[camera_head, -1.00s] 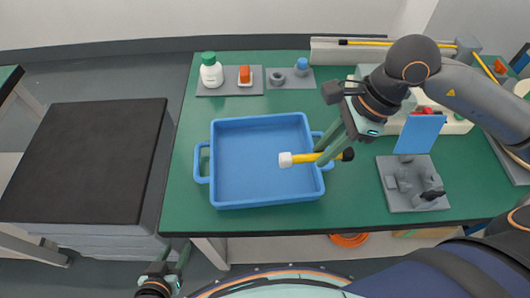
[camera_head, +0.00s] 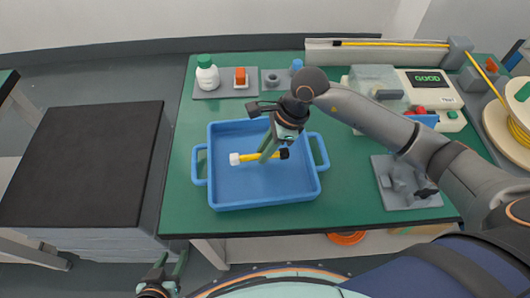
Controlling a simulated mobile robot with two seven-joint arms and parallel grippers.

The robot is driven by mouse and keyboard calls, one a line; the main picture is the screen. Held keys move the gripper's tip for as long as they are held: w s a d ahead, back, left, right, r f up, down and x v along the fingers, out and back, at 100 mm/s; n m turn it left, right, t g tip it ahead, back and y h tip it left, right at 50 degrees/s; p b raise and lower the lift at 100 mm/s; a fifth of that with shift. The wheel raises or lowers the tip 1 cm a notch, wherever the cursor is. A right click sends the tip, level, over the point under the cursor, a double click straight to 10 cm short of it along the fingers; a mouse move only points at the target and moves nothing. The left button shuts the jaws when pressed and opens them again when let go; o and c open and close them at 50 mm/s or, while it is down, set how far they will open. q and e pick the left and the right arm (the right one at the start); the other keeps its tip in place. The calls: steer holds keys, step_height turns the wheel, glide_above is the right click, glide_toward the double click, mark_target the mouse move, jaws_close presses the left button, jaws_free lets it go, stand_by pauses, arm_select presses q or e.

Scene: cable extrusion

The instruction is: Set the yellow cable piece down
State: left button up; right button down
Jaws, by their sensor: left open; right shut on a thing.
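The yellow cable piece (camera_head: 250,157) has a white end on its left and a black end on its right. My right gripper (camera_head: 265,157) is shut on it near the middle, with the fingers reaching down inside the blue tray (camera_head: 262,201). I cannot tell whether the piece touches the tray floor. My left gripper (camera_head: 171,269) is open and empty at the bottom edge, in front of the green table.
A white bottle with a green cap (camera_head: 207,73) and an orange item (camera_head: 240,77) stand behind the tray. A grey fixture (camera_head: 405,184) sits to the right. A machine with a GOOD display (camera_head: 427,80) and a cable spool (camera_head: 506,125) stand at the far right.

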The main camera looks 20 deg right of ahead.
steer(key=shift+f, duration=0.9)
steer(key=shift+f, duration=0.1)
steer(key=c, duration=0.8)
jaws_free()
steer(key=shift+r, duration=0.25)
steer(key=v, duration=1.1)
steer(key=shift+s+d+r, duration=0.1)
steer(key=shift+d+r, duration=0.15)
steer(key=shift+r, duration=0.05)
